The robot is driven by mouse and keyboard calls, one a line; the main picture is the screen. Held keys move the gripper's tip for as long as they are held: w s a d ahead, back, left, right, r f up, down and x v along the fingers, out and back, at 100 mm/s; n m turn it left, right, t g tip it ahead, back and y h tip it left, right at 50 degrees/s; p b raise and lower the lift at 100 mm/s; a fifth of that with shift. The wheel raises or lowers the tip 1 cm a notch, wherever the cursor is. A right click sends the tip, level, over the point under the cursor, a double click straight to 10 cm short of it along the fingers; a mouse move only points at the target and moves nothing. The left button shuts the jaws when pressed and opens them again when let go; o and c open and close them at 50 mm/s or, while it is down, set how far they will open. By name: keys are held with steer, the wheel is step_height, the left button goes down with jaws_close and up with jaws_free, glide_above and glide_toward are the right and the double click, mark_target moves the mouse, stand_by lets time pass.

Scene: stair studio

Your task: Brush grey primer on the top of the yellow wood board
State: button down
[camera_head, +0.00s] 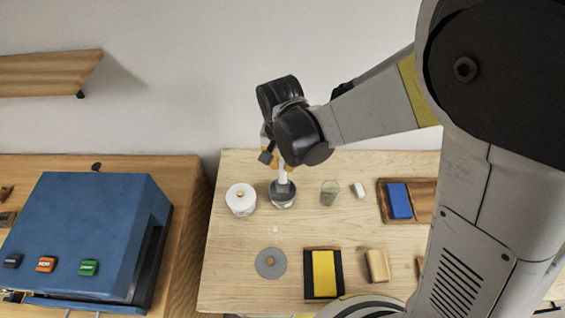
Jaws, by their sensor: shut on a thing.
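The yellow wood board (324,272) lies flat on a black mat or holder (309,283) near the table's front edge. Its top looks plain yellow, with no grey visible. A jar with grey contents (282,200), seemingly the primer, stands near the back of the table. My gripper (274,158) is above this jar, pointing down, shut on a pale-handled tool (284,175), seemingly the brush. The tool's lower end is at the jar's mouth; its tip is hidden. The fingers are partly hidden by my wrist.
A white jar (240,203) stands left of the grey one, a clear glass (329,193) and small white piece (359,190) right. A grey disc (264,269), wood block (377,266) and wooden tray (424,187) with a blue block (399,202) lie around. A blue machine (90,220) stands left.

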steer(key=shift+r+p, duration=2.05)
steer(key=shift+r, duration=1.25)
steer(key=shift+s, duration=0.1)
